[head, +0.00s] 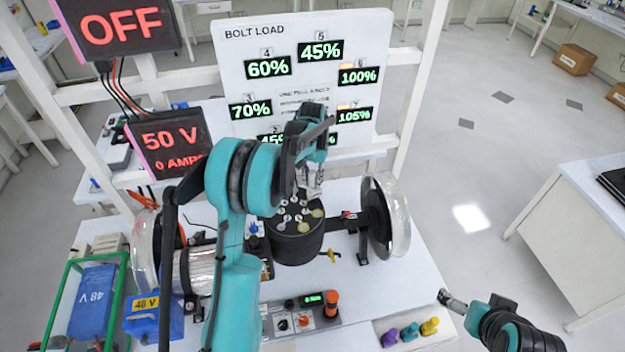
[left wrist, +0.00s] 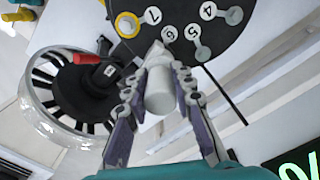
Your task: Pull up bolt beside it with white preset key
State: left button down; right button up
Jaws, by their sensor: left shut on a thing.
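The white preset key (left wrist: 160,88) is a pale cylinder between the fingers of my left gripper (left wrist: 158,95), which is shut on it. In the head view my left gripper (head: 314,185) is over the black round hub (head: 296,245), its arm hiding part of it.
The bolt load board (head: 230,60) stands behind, showing 100% and 105% at its right. Purple (head: 389,338) and yellow (head: 430,327) keys stand at the front table edge. A clear wheel (head: 397,215) is right of the hub. A control panel (head: 290,322) lies in front.

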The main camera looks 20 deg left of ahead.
dwell(0.3)
pick_arm(q)
jog(key=shift+r+p, duration=0.4)
jog(key=shift+r, duration=0.2)
jog(key=shift+r+p, duration=1.45)
jog(key=shift+r, duration=1.45)
jog(key=shift+f, duration=0.1)
